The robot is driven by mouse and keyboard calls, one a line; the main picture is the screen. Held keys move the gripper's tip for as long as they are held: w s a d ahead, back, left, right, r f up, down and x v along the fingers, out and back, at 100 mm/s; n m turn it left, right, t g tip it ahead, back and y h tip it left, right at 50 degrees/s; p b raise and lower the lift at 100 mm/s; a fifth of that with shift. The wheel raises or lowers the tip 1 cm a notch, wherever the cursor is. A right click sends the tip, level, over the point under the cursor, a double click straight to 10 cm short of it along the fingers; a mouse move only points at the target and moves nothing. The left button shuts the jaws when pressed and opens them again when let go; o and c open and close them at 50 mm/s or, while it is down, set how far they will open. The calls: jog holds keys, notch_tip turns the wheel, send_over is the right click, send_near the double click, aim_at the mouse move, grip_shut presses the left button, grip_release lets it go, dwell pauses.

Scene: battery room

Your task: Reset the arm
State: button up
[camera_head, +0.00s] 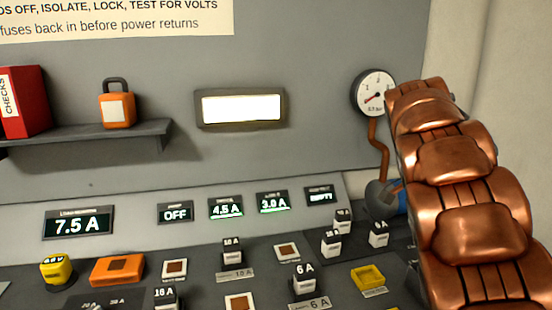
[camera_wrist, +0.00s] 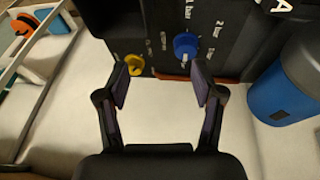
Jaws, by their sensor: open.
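My copper-coloured segmented arm (camera_head: 465,190) fills the right side of the head view, rising from the lower right corner to just beside the gauge. My gripper does not show in the head view. In the wrist view my gripper (camera_wrist: 163,80) is open, with its two dark fingers well apart and nothing between them. Beyond the fingertips are a yellow knob (camera_wrist: 134,64) and a blue knob (camera_wrist: 186,46) on a dark panel. Both appear clear of the fingers.
A round gauge (camera_head: 374,95) on a copper pipe is close to my arm. A blue-and-grey cylinder (camera_wrist: 285,95) stands right of my gripper. The sloping console holds fuses such as the 6 A fuse (camera_head: 305,281). A shelf (camera_head: 90,138) carries an orange padlock (camera_head: 117,108).

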jog(key=s+a+f+n, duration=0.2)
jog(key=s, duration=0.2)
jog(key=s+a+f+n+y, duration=0.1)
jog(key=s+a+n, duration=0.1)
jog(key=s, duration=0.3)
jog(key=s+a+f+n, duration=0.2)
jog(key=s+a, duration=0.1)
jog(key=s, duration=0.1)
jog(key=shift+s+f+g+y, duration=0.35)
jog(key=shift+s+g+y, duration=0.05)
jog(key=s+a+f+n+g+y, duration=0.1)
jog(key=s+a+f+n, duration=0.25)
jog(key=s, duration=0.35)
jog(key=s+a+f+n, duration=0.3)
jog(key=s+f, duration=0.1)
jog(key=s, duration=0.3)
jog(key=s+a+f+n+g+y, duration=0.1)
jog(key=s+a+f+n, duration=0.25)
jog(key=s, duration=0.35)
notch_tip(320, 180, up, 16)
jog(key=w+t+p, duration=0.1)
jog(key=p, duration=1.4)
jog(key=shift+w+a+t, duration=0.15)
jog(key=shift+t, duration=0.15)
